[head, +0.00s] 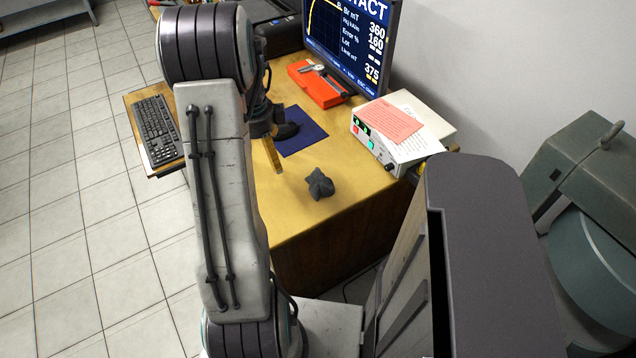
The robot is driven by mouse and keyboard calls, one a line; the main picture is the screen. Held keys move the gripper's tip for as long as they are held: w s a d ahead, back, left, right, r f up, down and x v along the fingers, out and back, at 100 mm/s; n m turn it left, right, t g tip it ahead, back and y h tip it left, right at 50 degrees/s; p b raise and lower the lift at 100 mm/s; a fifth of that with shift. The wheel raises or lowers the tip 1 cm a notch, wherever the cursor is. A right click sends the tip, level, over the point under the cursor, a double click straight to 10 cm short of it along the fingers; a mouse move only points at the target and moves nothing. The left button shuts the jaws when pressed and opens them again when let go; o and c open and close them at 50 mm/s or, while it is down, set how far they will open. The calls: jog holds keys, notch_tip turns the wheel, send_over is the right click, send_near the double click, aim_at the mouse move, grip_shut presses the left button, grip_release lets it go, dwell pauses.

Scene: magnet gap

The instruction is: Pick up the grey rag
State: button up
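The grey rag (320,184) is a small dark crumpled heap on the yellow desk top (345,205), close to the desk's front edge. My gripper (273,156) hangs over the desk to the left of the rag, partly hidden behind my arm. A narrow yellowish part shows at its lower end. It is apart from the rag. I cannot see both fingers, so its opening is unclear.
A blue mat (303,143) with a dark mouse lies behind the rag. A white instrument box (383,148) with papers stands to the right. An orange case (318,88) and a monitor (350,35) are farther back. A keyboard (157,130) is left.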

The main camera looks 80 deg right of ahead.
aim_at(315, 178)
jog(key=s+d+f+m, duration=0.1)
jog(key=s+f+m, duration=0.1)
jog(key=s, duration=0.2)
jog(key=s+d+f+m, duration=0.2)
jog(key=s+f+m, duration=0.1)
jog(key=s, duration=0.1)
jog(key=s+d+f+m, duration=0.1)
jog(key=s+f+m, duration=0.2)
jog(key=shift+s+d+y, duration=0.15)
jog(key=shift+s+y, duration=0.15)
jog(key=shift+s, duration=0.1)
jog(key=shift+s+f, duration=0.2)
jog(key=shift+f, duration=3.05)
jog(key=c, duration=1.2)
